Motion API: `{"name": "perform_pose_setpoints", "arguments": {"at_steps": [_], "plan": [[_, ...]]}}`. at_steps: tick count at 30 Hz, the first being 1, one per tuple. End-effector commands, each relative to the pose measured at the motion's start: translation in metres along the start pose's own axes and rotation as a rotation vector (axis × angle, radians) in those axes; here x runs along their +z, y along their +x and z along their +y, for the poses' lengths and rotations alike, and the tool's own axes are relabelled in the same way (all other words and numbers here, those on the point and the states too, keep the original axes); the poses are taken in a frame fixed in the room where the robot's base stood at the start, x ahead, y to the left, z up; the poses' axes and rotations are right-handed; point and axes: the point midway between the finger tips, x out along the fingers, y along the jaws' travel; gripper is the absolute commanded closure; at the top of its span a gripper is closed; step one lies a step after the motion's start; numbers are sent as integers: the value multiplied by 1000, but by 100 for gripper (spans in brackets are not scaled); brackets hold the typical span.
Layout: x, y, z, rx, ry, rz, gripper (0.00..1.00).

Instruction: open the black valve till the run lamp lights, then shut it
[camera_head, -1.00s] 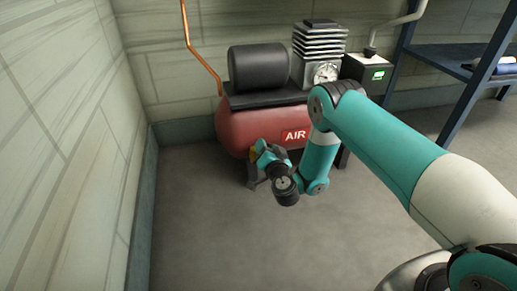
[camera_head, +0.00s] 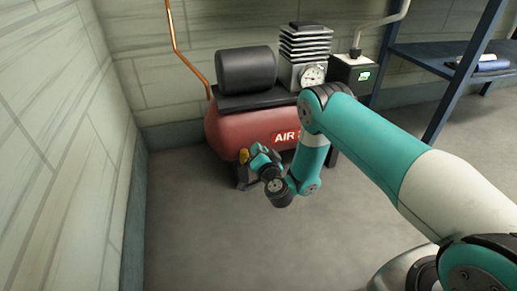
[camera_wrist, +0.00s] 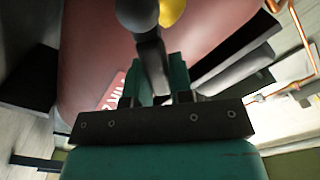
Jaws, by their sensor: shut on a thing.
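The black valve (camera_wrist: 150,55) shows in the wrist view as a dark lever with a rounded top, in front of a red tank. My gripper (camera_wrist: 157,92) has its fingers on either side of the lever's lower end and is shut on it. In the head view my gripper (camera_head: 249,167) is low at the front left of the red tank (camera_head: 235,128), and my wrist hides most of the valve. A small green lit panel (camera_head: 364,76) shows on the dark box right of the gauge. I cannot tell whether it is the run lamp.
A yellow part (camera_wrist: 172,12) is close beside the lever. A black cylinder (camera_head: 246,70) and a gauge (camera_head: 312,75) sit atop the tank. A copper pipe (camera_head: 182,55) rises at left. Blue shelving (camera_head: 425,62) stands at right. The floor in front is clear.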

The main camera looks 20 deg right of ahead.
Motion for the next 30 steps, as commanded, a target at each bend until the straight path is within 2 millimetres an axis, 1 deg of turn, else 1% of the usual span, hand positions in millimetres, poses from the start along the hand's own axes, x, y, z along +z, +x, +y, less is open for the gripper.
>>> {"name": "perform_pose_setpoints", "arguments": {"at_steps": [8, 18, 24, 30], "plan": [[3, -2, 14, 3, 236, -8, 100], [12, -2, 32, 4, 544, -11, 100], [18, -2, 39, 4, 680, -12, 100], [22, -2, 42, 3, 769, -15, 100]]}}
